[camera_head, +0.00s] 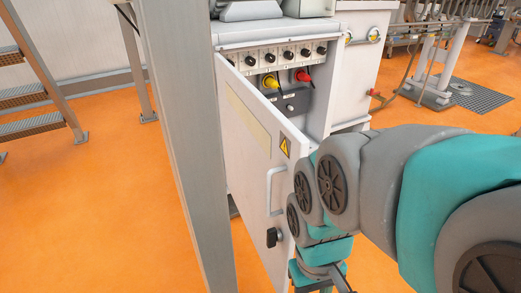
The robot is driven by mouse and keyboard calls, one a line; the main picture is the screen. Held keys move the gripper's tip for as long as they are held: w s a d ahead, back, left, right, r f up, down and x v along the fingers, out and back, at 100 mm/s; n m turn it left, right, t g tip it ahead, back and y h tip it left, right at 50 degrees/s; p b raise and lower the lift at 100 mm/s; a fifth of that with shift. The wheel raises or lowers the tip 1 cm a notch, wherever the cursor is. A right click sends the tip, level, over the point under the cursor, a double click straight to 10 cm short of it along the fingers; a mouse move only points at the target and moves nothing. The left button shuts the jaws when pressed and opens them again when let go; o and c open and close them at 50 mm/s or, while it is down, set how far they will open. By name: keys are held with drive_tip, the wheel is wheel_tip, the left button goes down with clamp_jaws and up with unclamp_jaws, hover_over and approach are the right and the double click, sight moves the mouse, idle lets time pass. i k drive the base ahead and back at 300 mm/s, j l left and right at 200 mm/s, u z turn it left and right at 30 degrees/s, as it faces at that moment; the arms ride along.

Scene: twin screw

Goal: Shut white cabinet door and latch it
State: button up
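The white cabinet (323,90) stands at the upper middle. Its door (247,165) is swung open toward me, hinged at the left side of the cabinet. The door carries a yellow warning label (285,147), a light bar handle (270,190) and a black latch (273,237) low near its free edge. My arm comes in from the right, and its end reaches down beside the door's free edge. My gripper (320,284) is at the bottom, partly cut off by the picture edge. Its fingertips are hidden, and contact with the door cannot be told.
A grey post (180,130) stands in front of the door's left part. Inside the cabinet are black knobs and yellow (270,82) and red (303,75) connectors. Metal stairs (35,95) stand at the left. The orange floor is clear at lower left.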

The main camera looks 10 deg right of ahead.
sight(262, 149)
drive_tip(key=k+l, duration=0.5)
drive_tip(key=l, duration=0.45)
drive_tip(key=j, duration=0.35)
